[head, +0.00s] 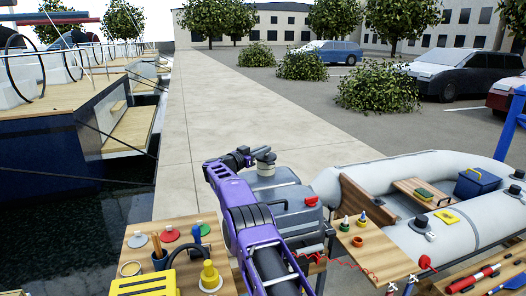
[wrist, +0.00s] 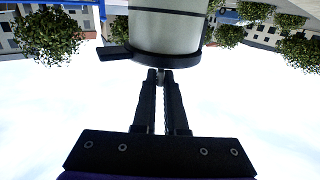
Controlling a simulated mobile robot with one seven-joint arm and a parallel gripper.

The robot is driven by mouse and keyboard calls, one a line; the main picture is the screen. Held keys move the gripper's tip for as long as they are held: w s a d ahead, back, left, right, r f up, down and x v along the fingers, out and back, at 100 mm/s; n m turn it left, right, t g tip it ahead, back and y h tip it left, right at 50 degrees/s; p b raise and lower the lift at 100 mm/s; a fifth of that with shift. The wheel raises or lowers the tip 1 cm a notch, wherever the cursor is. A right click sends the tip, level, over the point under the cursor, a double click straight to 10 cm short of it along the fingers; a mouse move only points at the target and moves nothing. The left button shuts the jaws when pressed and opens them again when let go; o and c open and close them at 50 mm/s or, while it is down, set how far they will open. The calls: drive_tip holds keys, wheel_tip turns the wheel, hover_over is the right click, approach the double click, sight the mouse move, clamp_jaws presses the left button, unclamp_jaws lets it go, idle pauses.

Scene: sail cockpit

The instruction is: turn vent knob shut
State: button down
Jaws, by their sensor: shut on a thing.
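A grey fuel tank (head: 275,192) stands on the wooden surface in the head view. A pale round fitting (head: 265,157) rises from its top. In the wrist view, the fitting is a pale cylinder (wrist: 168,28) with a black ring and a black tab (wrist: 114,53) sticking out to the left. My gripper (head: 247,157) is beside the fitting. In the wrist view, my gripper (wrist: 160,80) has its fingers close together on a small grey piece at the ring's edge, apparently the vent knob (wrist: 160,73). Most of this knob is hidden between the fingertips.
A red cap (head: 312,201) sits on the tank's right side. A wooden board (head: 362,243) with small bottles stands to the right, before a grey inflatable boat (head: 450,165). A left table (head: 135,250) holds a yellow bottle (head: 209,275) and tools. Open pavement lies behind.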

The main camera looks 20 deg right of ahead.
idle(0.4)
drive_tip(key=c, duration=1)
unclamp_jaws()
drive_tip(key=shift+o, duration=0.2)
drive_tip(key=v, duration=1.7)
drive_tip(key=shift+b, duration=0.35)
drive_tip(key=shift+s+a+r, duration=0.1)
